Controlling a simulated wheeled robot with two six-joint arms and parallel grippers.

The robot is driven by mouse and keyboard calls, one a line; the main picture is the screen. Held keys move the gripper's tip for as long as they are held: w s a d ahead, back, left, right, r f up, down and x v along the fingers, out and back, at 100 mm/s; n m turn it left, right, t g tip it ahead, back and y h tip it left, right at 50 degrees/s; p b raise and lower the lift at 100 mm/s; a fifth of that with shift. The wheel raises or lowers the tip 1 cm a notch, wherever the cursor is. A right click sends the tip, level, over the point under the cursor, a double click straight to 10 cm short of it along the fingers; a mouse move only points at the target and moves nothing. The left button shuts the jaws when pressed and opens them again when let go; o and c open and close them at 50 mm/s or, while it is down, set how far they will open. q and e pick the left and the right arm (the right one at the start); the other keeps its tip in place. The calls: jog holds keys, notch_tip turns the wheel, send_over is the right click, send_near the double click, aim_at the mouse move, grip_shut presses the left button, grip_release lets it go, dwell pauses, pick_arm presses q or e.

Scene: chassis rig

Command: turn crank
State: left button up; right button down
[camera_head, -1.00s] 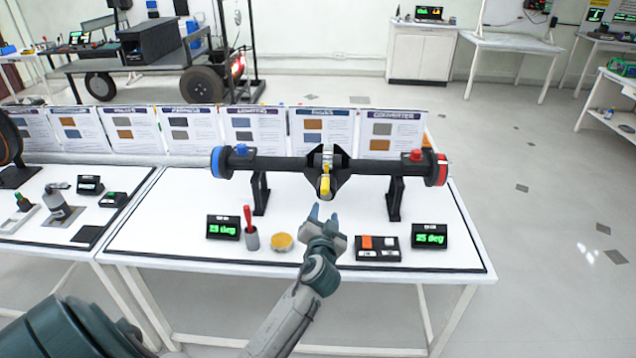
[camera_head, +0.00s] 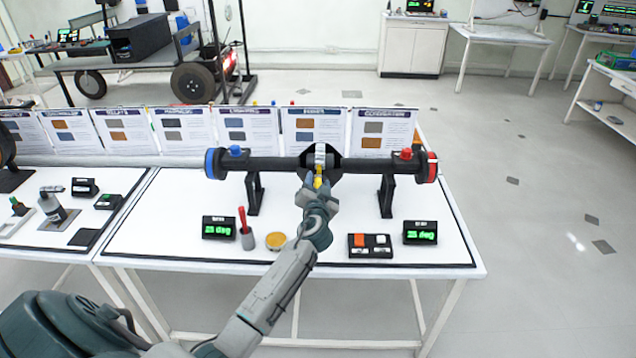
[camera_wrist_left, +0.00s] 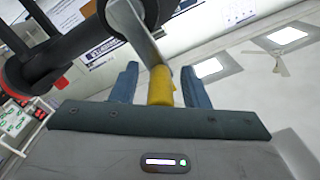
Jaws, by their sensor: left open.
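The crank has a metal arm (camera_wrist_left: 132,28) and a yellow handle (camera_wrist_left: 161,86), at the middle of a black axle rig (camera_head: 275,164) on the white table. The yellow handle also shows in the head view (camera_head: 318,183), partly hidden by my gripper. My left gripper (camera_wrist_left: 157,85) is open, with one blue finger on each side of the yellow handle. The fingers look apart from the handle. In the head view, my left gripper (camera_head: 316,187) is in front of the rig's centre. My right gripper is not in view.
Two displays reading degrees stand at the left (camera_head: 219,228) and right (camera_head: 420,232) of the table. Upright cards (camera_head: 247,130) line the back.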

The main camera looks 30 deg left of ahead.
pick_arm(q)
jog(key=c, duration=0.7)
grip_shut()
jog(key=shift+d, duration=0.1)
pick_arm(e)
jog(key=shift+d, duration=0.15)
pick_arm(q)
jog(key=shift+f, duration=0.1)
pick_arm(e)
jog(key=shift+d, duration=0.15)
pick_arm(q)
jog(key=shift+w+d+m, duration=0.1)
jog(key=shift+m, duration=0.2)
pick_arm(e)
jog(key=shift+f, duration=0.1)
